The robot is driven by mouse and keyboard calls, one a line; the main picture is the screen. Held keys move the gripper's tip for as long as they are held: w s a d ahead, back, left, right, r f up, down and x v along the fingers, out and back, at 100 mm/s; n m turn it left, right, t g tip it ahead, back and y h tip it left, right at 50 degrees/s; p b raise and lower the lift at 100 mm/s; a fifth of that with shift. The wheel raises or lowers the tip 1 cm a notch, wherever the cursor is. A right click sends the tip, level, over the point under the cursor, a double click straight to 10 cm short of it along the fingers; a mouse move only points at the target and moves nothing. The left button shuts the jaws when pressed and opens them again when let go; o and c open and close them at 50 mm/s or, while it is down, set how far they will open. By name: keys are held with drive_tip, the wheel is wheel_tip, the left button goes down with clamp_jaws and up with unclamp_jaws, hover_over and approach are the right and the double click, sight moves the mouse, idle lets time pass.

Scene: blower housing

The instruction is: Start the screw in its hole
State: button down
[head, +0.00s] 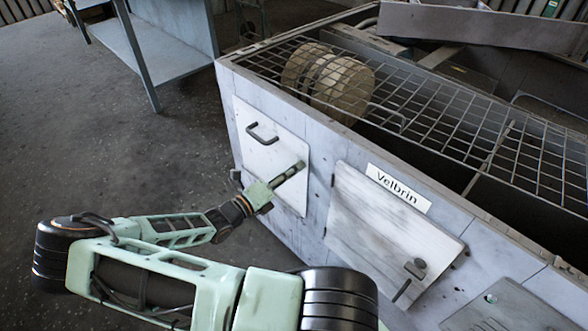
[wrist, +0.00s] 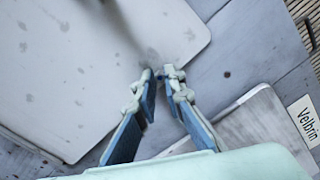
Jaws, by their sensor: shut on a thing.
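My gripper (head: 292,171) is in front of the right part of a pale panel (head: 283,158) on the blower housing (head: 237,120). In the wrist view, its two blue-padded fingers (wrist: 161,84) draw close at the tips, over the panel's (wrist: 70,75) lower right edge. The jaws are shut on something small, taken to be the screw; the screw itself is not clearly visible. A small dark blurred spot shows just right of the panel edge in the wrist view; I cannot tell whether it is a hole. Contact between fingertips and panel cannot be told.
The panel has a dark handle (head: 262,134). A second, tilted panel (head: 378,235) hangs to the right, below the Velbrin label (head: 398,188). A wire grid (head: 440,120) covers the housing top, with a round tan rotor (head: 343,88) beneath. Floor (head: 130,150) at left is clear.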

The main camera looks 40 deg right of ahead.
drive_tip(key=shift+d+r+p, duration=0.1)
drive_tip(key=shift+p, duration=0.2)
drive_tip(key=c, duration=1.5)
unclamp_jaws()
drive_tip(key=shift+o, duration=0.2)
drive_tip(key=s+a+p, duration=0.1)
drive_tip(key=a, duration=0.7)
